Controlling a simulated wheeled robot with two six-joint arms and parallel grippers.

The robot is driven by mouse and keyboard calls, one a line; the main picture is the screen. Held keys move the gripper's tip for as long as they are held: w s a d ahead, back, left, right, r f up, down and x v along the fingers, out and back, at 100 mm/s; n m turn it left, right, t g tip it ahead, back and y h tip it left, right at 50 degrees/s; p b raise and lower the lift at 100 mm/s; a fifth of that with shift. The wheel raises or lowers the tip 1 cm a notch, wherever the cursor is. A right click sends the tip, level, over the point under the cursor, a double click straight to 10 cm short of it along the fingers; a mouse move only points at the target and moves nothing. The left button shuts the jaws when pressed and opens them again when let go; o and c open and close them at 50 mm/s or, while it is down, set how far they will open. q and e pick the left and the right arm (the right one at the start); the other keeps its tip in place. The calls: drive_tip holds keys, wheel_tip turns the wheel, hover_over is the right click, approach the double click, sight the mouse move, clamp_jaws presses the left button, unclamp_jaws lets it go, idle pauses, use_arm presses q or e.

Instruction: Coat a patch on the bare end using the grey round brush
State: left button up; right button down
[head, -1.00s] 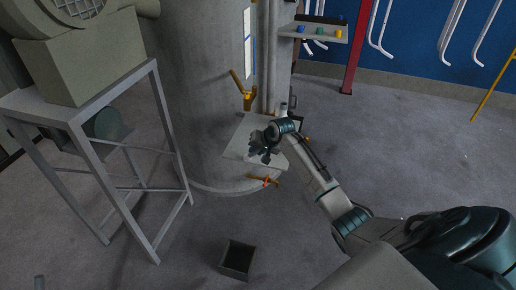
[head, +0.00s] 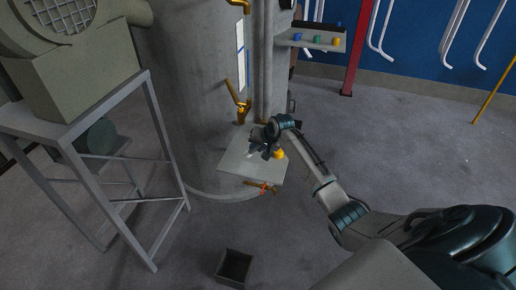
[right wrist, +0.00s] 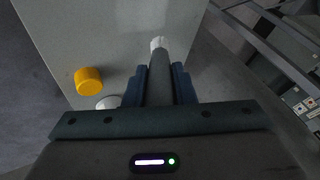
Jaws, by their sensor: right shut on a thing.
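My right gripper (head: 262,148) is over the pale grey shelf plate (head: 233,164) at the big grey column. In the right wrist view its two dark fingers (right wrist: 158,88) are shut on a grey round brush (right wrist: 160,66). The brush points away from the gripper and ends in a whitish tip (right wrist: 157,43) over the plate; I cannot tell whether it touches. A yellow cylinder (head: 279,154) stands on the plate beside the gripper, and it shows left of the brush in the wrist view (right wrist: 88,80). I cannot make out the bare end. My left gripper is not in view.
A whitish round thing (right wrist: 108,102) is partly hidden by my gripper. An orange lever (head: 238,103) is on the column and an orange-red clamp (head: 263,188) at the plate's front edge. A metal stand (head: 115,100) is left. A dark open box (head: 234,267) is on the floor.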

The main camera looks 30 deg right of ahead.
drive_tip(key=r+p, duration=0.2)
drive_tip(key=r, duration=0.1)
drive_tip(key=shift+s+a+r, duration=0.1)
drive_tip(key=shift+a+r, duration=0.05)
drive_tip(key=shift+a, duration=0.05)
drive_tip(key=shift+d+r+p, duration=0.2)
drive_tip(key=shift+r+p, duration=0.3)
drive_tip(key=shift+p, duration=0.1)
drive_tip(key=shift+r, duration=0.3)
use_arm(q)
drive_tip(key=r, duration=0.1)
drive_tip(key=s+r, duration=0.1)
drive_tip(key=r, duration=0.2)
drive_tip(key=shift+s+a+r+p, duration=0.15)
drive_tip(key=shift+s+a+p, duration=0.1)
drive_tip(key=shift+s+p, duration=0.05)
use_arm(e)
drive_tip(key=shift+a+r, duration=0.15)
drive_tip(key=shift+r, duration=0.05)
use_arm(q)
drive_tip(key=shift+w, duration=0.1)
use_arm(e)
drive_tip(key=shift+f, duration=0.1)
